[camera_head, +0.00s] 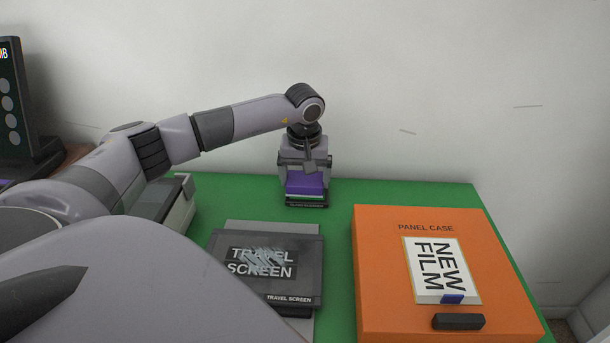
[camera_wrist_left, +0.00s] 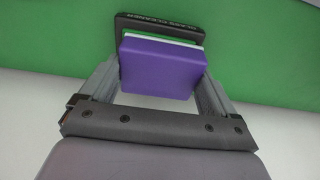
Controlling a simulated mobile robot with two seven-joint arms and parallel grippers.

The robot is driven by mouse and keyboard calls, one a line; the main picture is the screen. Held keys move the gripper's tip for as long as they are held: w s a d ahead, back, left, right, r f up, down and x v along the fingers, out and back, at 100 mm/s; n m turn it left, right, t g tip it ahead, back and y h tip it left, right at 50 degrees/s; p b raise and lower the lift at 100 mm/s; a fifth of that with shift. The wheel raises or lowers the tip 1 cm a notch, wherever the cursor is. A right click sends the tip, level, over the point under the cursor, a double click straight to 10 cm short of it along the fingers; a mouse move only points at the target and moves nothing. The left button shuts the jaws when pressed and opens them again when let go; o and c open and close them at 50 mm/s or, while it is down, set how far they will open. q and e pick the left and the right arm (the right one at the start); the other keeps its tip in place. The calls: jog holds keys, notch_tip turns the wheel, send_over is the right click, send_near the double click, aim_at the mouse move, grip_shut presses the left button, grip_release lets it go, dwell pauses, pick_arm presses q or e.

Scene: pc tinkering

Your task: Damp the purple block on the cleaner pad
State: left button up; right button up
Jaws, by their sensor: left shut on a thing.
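The purple block (camera_head: 304,183) is between the fingers of my left gripper (camera_head: 304,178) at the back of the green mat. In the left wrist view the purple block (camera_wrist_left: 162,68) fills the space between both fingers of the left gripper (camera_wrist_left: 160,85), which is shut on it. My right gripper is not in view.
A dark travel screen (camera_head: 290,262) with pale streaks on it rests on a grey stand at the front middle. An orange panel case (camera_head: 385,290) with a "new film" packet (camera_head: 442,268) is at right. The green mat (camera_head: 400,190) is bare at the back right.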

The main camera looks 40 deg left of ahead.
pick_arm(q)
jog(key=shift+r+p, duration=2.75)
jog(key=shift+r, duration=0.75)
jog(key=shift+f, duration=0.1)
